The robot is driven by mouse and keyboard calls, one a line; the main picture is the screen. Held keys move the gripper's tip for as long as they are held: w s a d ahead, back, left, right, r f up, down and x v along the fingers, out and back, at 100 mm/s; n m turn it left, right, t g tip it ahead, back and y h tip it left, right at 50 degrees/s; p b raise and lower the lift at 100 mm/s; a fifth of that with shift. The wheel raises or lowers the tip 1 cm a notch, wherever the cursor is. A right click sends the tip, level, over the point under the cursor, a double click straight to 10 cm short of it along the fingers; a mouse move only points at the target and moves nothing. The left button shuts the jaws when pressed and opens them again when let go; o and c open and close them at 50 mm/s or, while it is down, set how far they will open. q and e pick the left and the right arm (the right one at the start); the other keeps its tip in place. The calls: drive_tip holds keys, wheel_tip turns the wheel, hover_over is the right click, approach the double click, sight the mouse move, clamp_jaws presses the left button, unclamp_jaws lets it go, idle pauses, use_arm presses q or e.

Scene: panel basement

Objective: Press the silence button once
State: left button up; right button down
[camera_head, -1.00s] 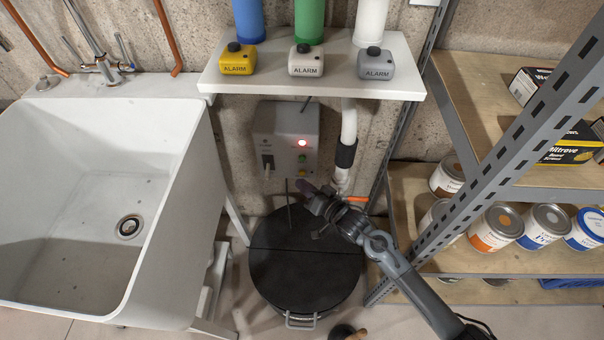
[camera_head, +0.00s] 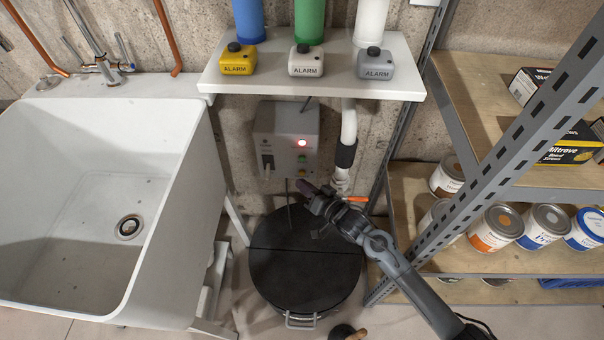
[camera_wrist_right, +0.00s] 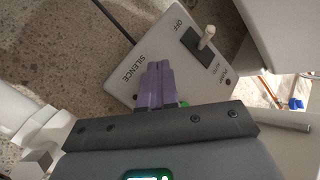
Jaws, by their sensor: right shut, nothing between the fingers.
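The grey control box (camera_head: 270,140) is on the wall under the shelf, with a lit red lamp (camera_head: 302,143), a green button (camera_head: 302,158) and a yellow button (camera_head: 302,171) in a column. My right gripper (camera_head: 300,184) is shut and empty, its fingertips just below the yellow button in the head view. In the right wrist view the purple fingers (camera_wrist_right: 158,84) are together in front of the box face (camera_wrist_right: 165,55), beside the word SILENCE. They hide part of the face, and contact cannot be told. A bit of green (camera_wrist_right: 184,103) shows beside them. My left gripper is out of view.
A toggle switch (camera_wrist_right: 207,37) sits on the box near OFF. Above, the white shelf (camera_head: 230,83) carries yellow, white and grey ALARM boxes. A white pipe (camera_head: 349,125) runs right of the box. A black round lid (camera_head: 305,270) lies below; the sink (camera_head: 160,220) is left.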

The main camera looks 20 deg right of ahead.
drive_tip(key=shift+w+d, duration=0.35)
drive_tip(key=shift+w, duration=0.35)
idle(0.8)
drive_tip(key=shift+p, duration=0.4)
drive_tip(key=shift+s+a+p, duration=0.35)
drive_tip(key=shift+s+p, duration=0.35)
drive_tip(key=shift+p, duration=0.05)
drive_tip(key=shift+s+a+p, duration=0.35)
drive_tip(key=shift+s+p, duration=0.3)
drive_tip(key=shift+s, duration=0.1)
drive_tip(key=shift+s+a+p, duration=0.4)
drive_tip(key=shift+s+p, duration=0.25)
drive_tip(key=shift+s, duration=0.1)
drive_tip(key=shift+s+a+p, duration=0.35)
drive_tip(key=shift+s+p, duration=0.3)
drive_tip(key=shift+s, duration=0.1)
